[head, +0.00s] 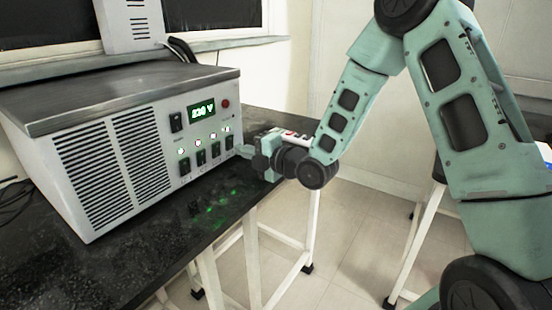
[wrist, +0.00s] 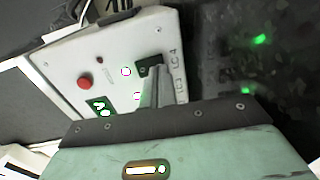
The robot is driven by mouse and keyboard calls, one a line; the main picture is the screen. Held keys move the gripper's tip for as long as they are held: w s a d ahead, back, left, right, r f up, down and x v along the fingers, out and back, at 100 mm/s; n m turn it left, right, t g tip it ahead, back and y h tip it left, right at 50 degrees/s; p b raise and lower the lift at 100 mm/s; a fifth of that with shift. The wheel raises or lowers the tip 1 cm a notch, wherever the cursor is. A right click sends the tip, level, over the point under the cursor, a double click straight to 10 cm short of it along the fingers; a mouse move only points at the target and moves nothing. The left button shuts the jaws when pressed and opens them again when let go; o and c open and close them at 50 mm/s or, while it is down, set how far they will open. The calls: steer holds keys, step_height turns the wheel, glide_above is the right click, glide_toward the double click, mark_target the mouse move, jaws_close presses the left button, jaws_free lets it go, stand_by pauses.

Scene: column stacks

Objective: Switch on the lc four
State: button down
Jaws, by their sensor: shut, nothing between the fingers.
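The white power unit (head: 205,130) stands on a black bench, its front panel carrying a row of small dark switches, each with a lamp above it. The LC 4 switch (head: 229,142) is the rightmost; in the wrist view it is a dark rocker (wrist: 148,66) beside the "LC 4" label.
A lit green display reading about 230 V (head: 202,109), a red button (head: 225,104) and a larger dark switch (head: 176,122) sit higher on the panel. The black bench top (head: 130,255) is clear in front of the unit, with green reflections. Free floor lies right of the bench.

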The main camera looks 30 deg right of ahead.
steer(key=p+v, duration=1)
steer(key=v, duration=0.5)
steer(key=shift+s+d+p, duration=0.25)
steer(key=shift+s+p, duration=0.05)
steer(key=shift+p, duration=0.1)
steer(key=s+a+r+m+g+h+p, duration=0.1)
steer(key=a+r+m+g+h+p, duration=0.1)
steer(key=a+m+g, duration=0.3)
steer(key=s+a+r+m+g+h+p, duration=0.2)
steer(key=a+r+g, duration=0.1)
steer(key=a, duration=0.4)
steer(key=s+a+r+m+g+h+p, duration=0.1)
steer(key=s+a+r+m+g, duration=0.1)
steer(key=s, duration=0.8)
steer(key=s+a+r+m+g+h+p, duration=0.2)
steer(key=s+r+m+g, duration=0.2)
steer(key=s+r+m, duration=0.3)
steer(key=s+r, duration=0.2)
steer(key=s, duration=0.2)
steer(key=shift+s+g+h, duration=0.25)
steer(key=shift+g+h, duration=0.05)
steer(key=shift+g, duration=0.1)
